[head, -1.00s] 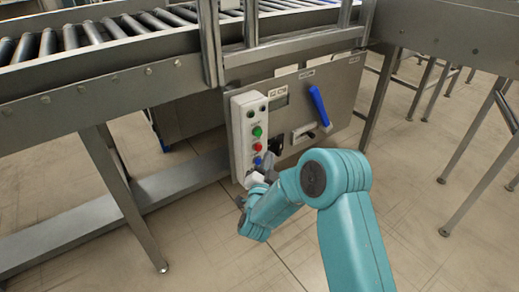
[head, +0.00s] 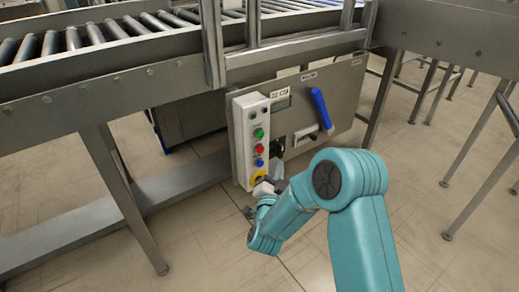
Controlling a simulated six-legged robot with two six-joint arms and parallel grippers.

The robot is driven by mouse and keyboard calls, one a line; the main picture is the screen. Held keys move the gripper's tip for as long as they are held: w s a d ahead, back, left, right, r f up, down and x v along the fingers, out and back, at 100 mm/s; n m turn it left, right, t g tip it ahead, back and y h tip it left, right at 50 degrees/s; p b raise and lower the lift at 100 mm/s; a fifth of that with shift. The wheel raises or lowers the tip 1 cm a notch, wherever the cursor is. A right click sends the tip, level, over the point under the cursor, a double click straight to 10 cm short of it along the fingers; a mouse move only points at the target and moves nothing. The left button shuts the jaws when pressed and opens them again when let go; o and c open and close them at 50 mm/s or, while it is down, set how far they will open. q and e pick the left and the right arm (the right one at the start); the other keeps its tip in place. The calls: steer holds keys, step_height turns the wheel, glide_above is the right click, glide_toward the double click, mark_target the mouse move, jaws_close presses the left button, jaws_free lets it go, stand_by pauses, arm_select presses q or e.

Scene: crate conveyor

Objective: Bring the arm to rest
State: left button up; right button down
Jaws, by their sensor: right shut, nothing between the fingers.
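My right arm (head: 358,215) is teal and reaches in from the lower right, bent at the elbow. Its gripper (head: 268,184) is small, grey and white in the head view, and is shut with nothing held. The gripper is in front of the lower end of a pale button box (head: 241,150), close to a yellow part (head: 259,176) at the box's bottom and partly overlapping it in the picture. I cannot tell whether they touch. My left gripper is not in view.
The button box has green (head: 259,133), red (head: 259,148) and blue (head: 259,162) buttons. A grey panel (head: 345,95) beside it carries a blue lever (head: 320,107). A roller conveyor (head: 120,75) stands above on metal legs. Open tiled floor (head: 450,265) lies at the right.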

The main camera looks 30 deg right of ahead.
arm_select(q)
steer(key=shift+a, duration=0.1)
arm_select(e)
steer(key=s+a+f+n+g+y, duration=0.2)
steer(key=s+a+f+n+y, duration=0.25)
steer(key=f, duration=0.65)
steer(key=s+a+f+n+g+y, duration=0.3)
steer(key=a+f+y, duration=0.3)
steer(key=f, duration=0.4)
steer(key=s+a+f+n+g+y, duration=0.3)
steer(key=s+a+f+g, duration=0.15)
steer(key=s, duration=0.45)
steer(key=s+a+f+n+g+y, duration=0.2)
steer(key=s+a+f+g+y, duration=0.15)
steer(key=s+a, duration=0.4)
arm_select(q)
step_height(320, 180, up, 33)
steer(key=p, duration=3.3)
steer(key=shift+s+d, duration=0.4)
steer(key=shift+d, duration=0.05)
arm_select(e)
step_height(320, 180, up, 34)
steer(key=s+n+g, duration=0.1)
steer(key=s, duration=0.2)
steer(key=shift+a+f, duration=0.15)
steer(key=shift+w, duration=0.1)
